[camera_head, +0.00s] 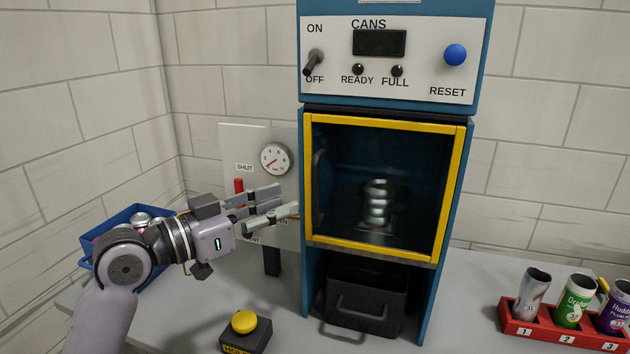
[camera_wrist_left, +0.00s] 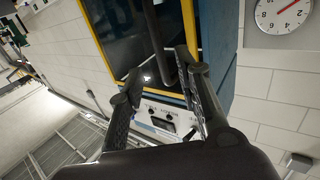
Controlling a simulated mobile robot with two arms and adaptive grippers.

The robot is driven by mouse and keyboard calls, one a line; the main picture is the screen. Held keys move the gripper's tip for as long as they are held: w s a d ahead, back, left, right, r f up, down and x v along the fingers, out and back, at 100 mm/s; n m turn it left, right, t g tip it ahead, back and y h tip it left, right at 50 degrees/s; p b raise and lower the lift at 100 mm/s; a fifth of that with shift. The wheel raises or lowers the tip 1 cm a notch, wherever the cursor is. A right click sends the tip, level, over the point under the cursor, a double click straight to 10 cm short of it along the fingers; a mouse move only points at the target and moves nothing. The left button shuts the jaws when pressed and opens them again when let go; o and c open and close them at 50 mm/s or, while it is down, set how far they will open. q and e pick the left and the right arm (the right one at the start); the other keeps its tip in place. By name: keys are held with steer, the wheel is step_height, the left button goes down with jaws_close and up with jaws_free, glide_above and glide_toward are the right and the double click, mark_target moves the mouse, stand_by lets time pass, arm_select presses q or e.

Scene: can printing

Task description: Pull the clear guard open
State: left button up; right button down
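The clear guard (camera_head: 340,150) is a dark see-through pane in a yellow frame on the front of the blue machine. It looks shut. Its dark vertical handle (camera_head: 319,178) is near the left side of the frame. My left gripper (camera_head: 287,199) is open, just left of the handle, fingers pointing right toward it. In the left wrist view the dark handle bar (camera_wrist_left: 153,30) appears between the two spread fingers; I cannot tell whether they touch it. A stack of silvery shapes (camera_head: 377,203) shows behind the pane. My right gripper is not in view.
A black bin (camera_head: 366,300) stands below the guard. A yellow button (camera_head: 244,321) is in front. A blue tray (camera_head: 86,262) is at left, behind my arm. A red rack (camera_head: 543,333) with cans stands at right. A gauge panel (camera_head: 232,140) is left of the machine.

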arm_select(q)
steer(key=p, duration=0.2)
glide_above(315, 219)
steer(key=shift+w, duration=0.4)
jaws_close()
stand_by(0.6)
